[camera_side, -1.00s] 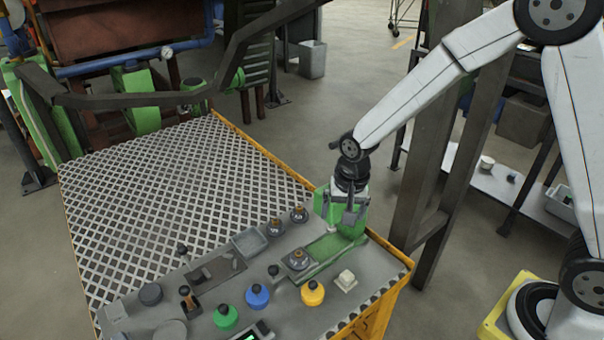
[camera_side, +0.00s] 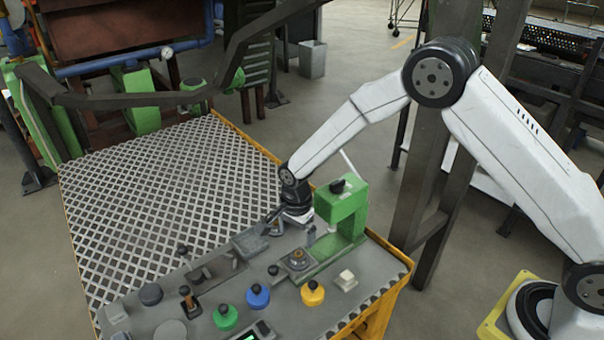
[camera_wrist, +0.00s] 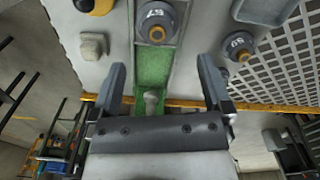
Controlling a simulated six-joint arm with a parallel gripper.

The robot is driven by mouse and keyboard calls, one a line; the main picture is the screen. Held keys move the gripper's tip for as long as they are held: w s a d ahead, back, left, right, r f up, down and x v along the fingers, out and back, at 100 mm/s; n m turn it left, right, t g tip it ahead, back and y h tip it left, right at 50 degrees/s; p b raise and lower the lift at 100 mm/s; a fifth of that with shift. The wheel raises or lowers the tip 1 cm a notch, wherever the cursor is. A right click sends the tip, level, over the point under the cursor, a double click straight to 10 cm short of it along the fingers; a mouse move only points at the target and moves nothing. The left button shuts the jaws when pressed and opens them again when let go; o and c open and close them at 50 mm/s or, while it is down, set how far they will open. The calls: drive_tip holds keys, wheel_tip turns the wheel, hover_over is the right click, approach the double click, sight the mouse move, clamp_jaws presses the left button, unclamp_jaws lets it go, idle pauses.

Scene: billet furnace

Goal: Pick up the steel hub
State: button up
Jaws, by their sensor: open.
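One grey steel hub with a brass-coloured centre (camera_side: 298,259) sits on the green press base. It also shows at the top of the wrist view (camera_wrist: 157,24), beyond the fingertips. A second similar hub (camera_wrist: 239,47) lies on the bench to the right in the wrist view, outside the right finger. In the side view that second hub (camera_side: 277,229) is partly hidden by my gripper. My gripper (camera_wrist: 160,70) is open and empty, with the green base showing between its fingers. In the side view my gripper (camera_side: 268,219) is above the bench, left of the green press (camera_side: 342,205).
A grey tray (camera_side: 249,243) lies close to my gripper. Green (camera_side: 226,317), blue (camera_side: 257,296) and yellow (camera_side: 312,293) knobbed pieces and a pale block (camera_side: 346,281) stand along the front. The grating (camera_side: 170,205) is clear.

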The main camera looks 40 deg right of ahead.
sight(298, 253)
drive_tip(key=shift+f, duration=1.05)
drive_tip(key=shift+f, duration=0.1)
drive_tip(key=shift+s+d+f, duration=0.1)
drive_tip(key=shift+s+f, duration=0.05)
drive_tip(key=shift+f, duration=2.35)
clamp_jaws()
